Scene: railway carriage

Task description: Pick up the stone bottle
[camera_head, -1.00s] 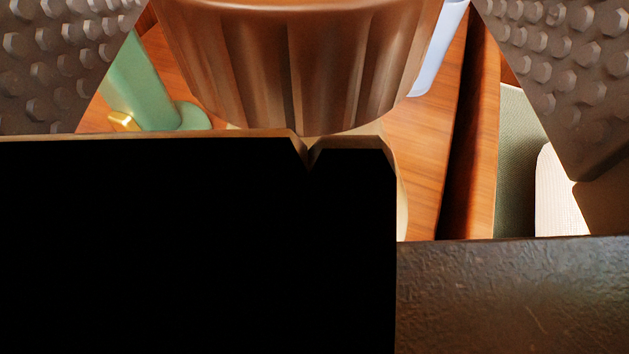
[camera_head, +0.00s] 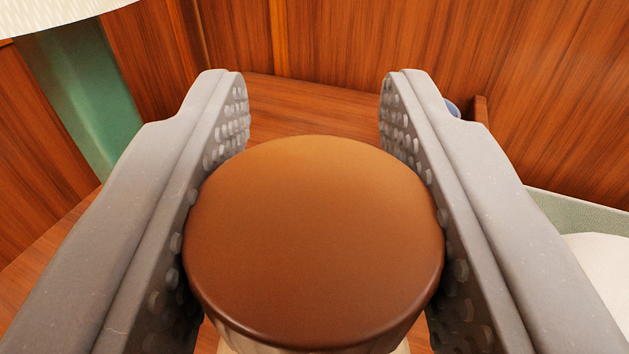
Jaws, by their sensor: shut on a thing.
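The stone bottle shows from above in the head camera view, with a wide, round brown cap (camera_head: 314,245) filling the middle. A small part of its pale body shows under the cap's near edge. My gripper (camera_head: 315,105) is shut on the bottle, with one grey studded finger on each side of the cap. The fingertips reach past the cap's far edge. Most of the bottle's body and its base are hidden under the cap, so I cannot tell if it touches the table.
The wooden table (camera_head: 300,105) extends behind the bottle to brown wood panelling (camera_head: 380,40). A green lamp stand (camera_head: 85,95) with a pale shade (camera_head: 50,12) is at upper left. A small blue thing (camera_head: 453,107) is partly hidden behind the right finger. A green seat (camera_head: 575,208) with a white cushion (camera_head: 605,265) is at right.

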